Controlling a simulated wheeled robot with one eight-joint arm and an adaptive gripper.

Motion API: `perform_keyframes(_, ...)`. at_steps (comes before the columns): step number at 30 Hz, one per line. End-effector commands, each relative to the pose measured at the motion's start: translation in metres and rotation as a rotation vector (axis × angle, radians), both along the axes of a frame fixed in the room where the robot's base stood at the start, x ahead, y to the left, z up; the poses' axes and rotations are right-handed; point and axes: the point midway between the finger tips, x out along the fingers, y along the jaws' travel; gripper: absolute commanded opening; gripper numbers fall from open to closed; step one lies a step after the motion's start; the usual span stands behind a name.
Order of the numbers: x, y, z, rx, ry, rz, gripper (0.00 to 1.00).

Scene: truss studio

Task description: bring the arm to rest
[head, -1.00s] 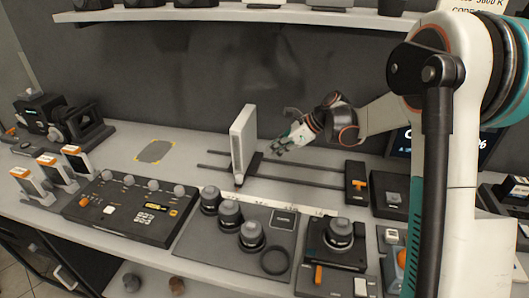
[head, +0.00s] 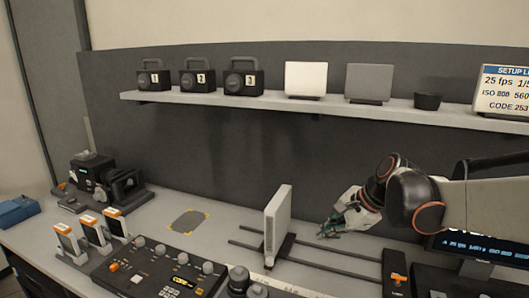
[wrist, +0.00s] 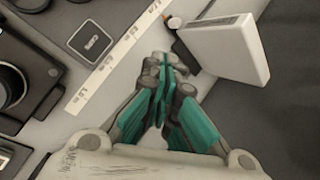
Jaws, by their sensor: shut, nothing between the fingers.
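My gripper (head: 338,224) is at the right in the head view, above the back of the worktop (head: 215,208) and to the right of an upright white panel (head: 281,225). Its teal fingers are together with nothing between them. They also show closed in the wrist view (wrist: 163,62), below and left of the white panel (wrist: 222,48). I see a gap between the fingers and the panel in the head view. My arm reaches in from the right edge.
The panel stands on dark rails (head: 325,277). A control panel (head: 158,264) and several orange-topped cards (head: 92,232) are at the left. A monitor (head: 480,250) is at the right. A shelf (head: 230,107) holds numbered boxes (head: 197,78) and two flat panels. A taped grey patch (head: 188,221) lies bare.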

Motion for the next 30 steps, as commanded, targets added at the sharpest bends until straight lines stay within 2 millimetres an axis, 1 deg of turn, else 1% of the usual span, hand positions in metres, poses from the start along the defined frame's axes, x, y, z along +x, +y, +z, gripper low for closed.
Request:
perform_keyframes(1,-0.016,0.002,0.005,-0.047,-0.034,0.047,0.00)
perform_keyframes(9,-0.085,-0.001,0.018,-0.320,-0.208,0.321,0.00)
perform_keyframes(16,-0.143,-0.009,0.016,-0.561,-0.333,0.573,0.00)
perform_keyframes(21,-0.182,-0.016,0.009,-0.741,-0.411,0.768,0.00)
perform_keyframes(24,-0.200,-0.021,0.003,-0.840,-0.447,0.876,0.00)
perform_keyframes(27,-0.214,-0.025,-0.003,-0.919,-0.474,0.964,0.00)
perform_keyframes(30,-0.223,-0.028,-0.007,-0.974,-0.490,1.025,0.00)
